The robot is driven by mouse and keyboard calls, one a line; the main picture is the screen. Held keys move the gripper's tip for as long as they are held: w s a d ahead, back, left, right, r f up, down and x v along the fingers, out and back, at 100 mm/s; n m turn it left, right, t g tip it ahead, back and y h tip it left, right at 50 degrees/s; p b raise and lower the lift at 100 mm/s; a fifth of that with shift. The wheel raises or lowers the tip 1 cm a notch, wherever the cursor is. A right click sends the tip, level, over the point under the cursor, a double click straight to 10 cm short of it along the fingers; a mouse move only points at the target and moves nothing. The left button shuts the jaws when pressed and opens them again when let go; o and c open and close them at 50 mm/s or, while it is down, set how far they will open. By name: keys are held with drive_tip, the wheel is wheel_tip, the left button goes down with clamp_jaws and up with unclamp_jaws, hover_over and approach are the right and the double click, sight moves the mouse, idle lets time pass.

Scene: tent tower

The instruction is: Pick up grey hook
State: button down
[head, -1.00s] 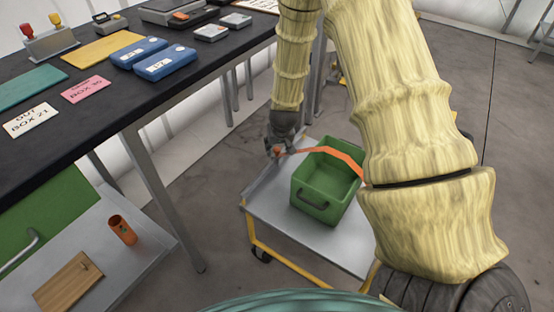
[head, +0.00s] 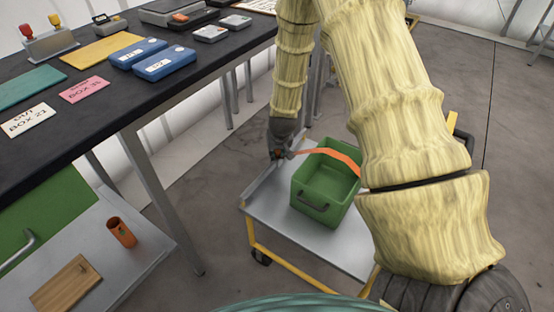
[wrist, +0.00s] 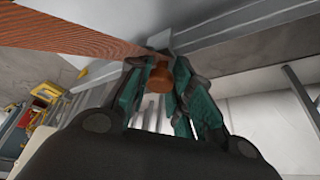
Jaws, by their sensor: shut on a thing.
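My gripper (wrist: 158,88) shows in the wrist view with its teal-padded fingers closed around a small orange-brown knob-like end. A grey piece (wrist: 160,42), which looks like the hook, sits just beyond the fingertips. An orange strap (wrist: 75,35) runs to it from the upper left. In the head view my gripper (head: 279,153) is low beside the trolley's left rail, and the strap (head: 335,153) stretches from it over the green crate. The hook's full shape is hidden by the fingers and too small to make out in the head view.
The green crate (head: 318,205) stands on the grey trolley (head: 272,215) with a yellow frame. A dark bench (head: 100,120) with cards and blue boxes is at left. A lower shelf (head: 125,265) holds an orange cup (head: 121,232).

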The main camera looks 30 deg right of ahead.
wheel_tip(320, 180, up, 10)
drive_tip(key=p, duration=0.2)
drive_tip(key=shift+f+p, duration=0.1)
drive_tip(key=shift+p, duration=0.2)
drive_tip(key=shift+r+p, duration=2.25)
drive_tip(key=shift+r, duration=0.25)
